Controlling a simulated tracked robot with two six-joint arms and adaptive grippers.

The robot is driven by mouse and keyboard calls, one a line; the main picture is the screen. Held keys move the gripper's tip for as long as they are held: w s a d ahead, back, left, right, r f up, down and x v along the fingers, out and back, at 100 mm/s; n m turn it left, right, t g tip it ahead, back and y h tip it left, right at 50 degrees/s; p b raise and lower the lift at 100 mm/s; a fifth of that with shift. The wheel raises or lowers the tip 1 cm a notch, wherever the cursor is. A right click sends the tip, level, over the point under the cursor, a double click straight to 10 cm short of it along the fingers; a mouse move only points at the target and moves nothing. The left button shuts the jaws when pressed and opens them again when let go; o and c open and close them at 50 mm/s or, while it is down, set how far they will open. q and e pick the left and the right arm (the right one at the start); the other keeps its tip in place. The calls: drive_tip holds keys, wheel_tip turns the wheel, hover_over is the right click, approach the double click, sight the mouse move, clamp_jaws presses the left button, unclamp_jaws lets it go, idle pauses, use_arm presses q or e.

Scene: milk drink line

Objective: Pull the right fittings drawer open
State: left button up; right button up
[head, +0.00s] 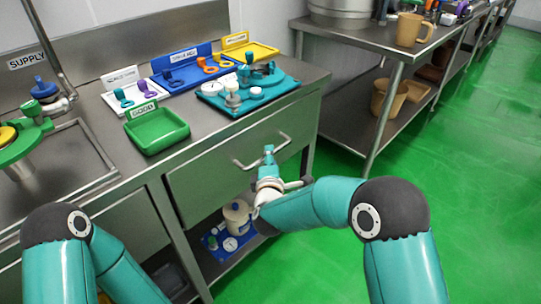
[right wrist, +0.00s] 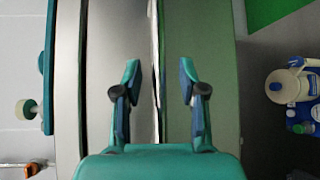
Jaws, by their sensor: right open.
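The right fittings drawer has a grey metal front (head: 208,178) under the counter in the head view and looks shut. Its bar handle (head: 283,139) runs across the front. My right gripper (head: 269,151) is close in front of the handle, pointing at the drawer. In the right wrist view its two fingers (right wrist: 160,82) are spread, with a thin pale vertical strip (right wrist: 155,45) between them; I cannot tell whether this is the handle. No contact is clear. My left arm shows at the lower left, but its gripper is out of view.
On the counter stand a green GOOD tray (head: 158,145), a white tray (head: 110,103), a blue tray (head: 171,87), a yellow tray (head: 265,51) and a teal fixture (head: 285,89). A jug (head: 237,217) sits on the shelf below. Green floor (head: 330,255) is free at right.

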drive_tip(key=shift+w+d+f, duration=0.1)
drive_tip(key=shift+w+f, duration=0.05)
drive_tip(key=shift+w, duration=1.15)
clamp_jaws()
drive_tip(key=shift+f, duration=0.1)
